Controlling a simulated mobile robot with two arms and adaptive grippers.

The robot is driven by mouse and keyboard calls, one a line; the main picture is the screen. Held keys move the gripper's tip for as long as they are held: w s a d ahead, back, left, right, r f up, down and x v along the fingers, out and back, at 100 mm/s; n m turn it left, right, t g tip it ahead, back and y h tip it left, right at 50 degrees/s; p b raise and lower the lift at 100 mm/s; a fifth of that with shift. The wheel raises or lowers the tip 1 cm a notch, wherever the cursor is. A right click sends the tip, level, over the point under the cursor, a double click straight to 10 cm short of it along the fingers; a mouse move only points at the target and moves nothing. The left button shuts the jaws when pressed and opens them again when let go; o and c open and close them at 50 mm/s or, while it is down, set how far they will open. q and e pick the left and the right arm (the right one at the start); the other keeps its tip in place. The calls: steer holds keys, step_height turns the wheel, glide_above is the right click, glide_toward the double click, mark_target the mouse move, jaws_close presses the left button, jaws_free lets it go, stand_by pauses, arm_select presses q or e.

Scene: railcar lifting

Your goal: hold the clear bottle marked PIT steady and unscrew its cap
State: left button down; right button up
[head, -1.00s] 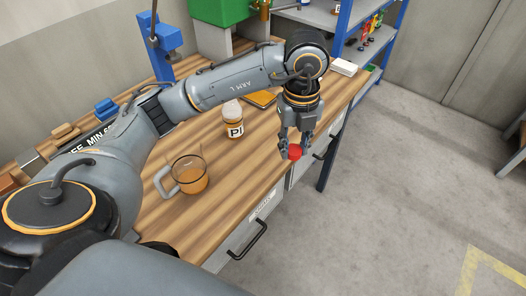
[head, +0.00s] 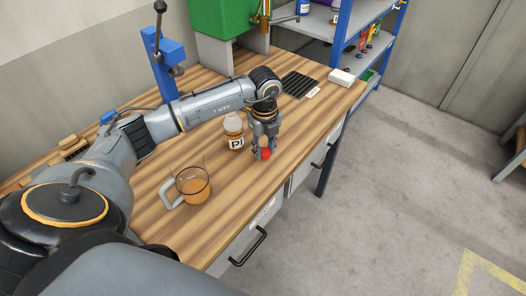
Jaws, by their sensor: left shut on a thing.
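The clear bottle (head: 234,126) stands upright on the workbench in the head view, with orange contents and a white label of which "PI" reads. Its top looks pale; whether a cap sits on it is too small to tell. My left gripper (head: 263,152) is just right of the bottle, pointing down, shut on a small red round thing (head: 266,154). The gripper looks apart from the bottle. My right gripper is not in view.
A clear jug (head: 194,186) with amber liquid stands left of the bottle, near the front. A blue press (head: 163,60) and a green machine (head: 222,30) stand behind. A black ribbed mat (head: 300,84) and white box (head: 342,77) lie at the far right. Drawer handles (head: 250,246) jut out in front.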

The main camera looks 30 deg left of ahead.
mark_target(263, 149)
arm_select(q)
steer(key=shift+w+a+f, duration=0.1)
steer(key=shift+a+f, duration=0.15)
step_height(263, 149, down, 3)
steer(key=shift+a+r+p, duration=0.1)
steer(key=shift+a+p, duration=0.05)
steer(key=shift+p, duration=0.85)
steer(key=shift+f, duration=0.35)
steer(key=shift+f, duration=0.1)
steer(key=shift+f, duration=0.15)
steer(key=c, duration=1)
jaws_free()
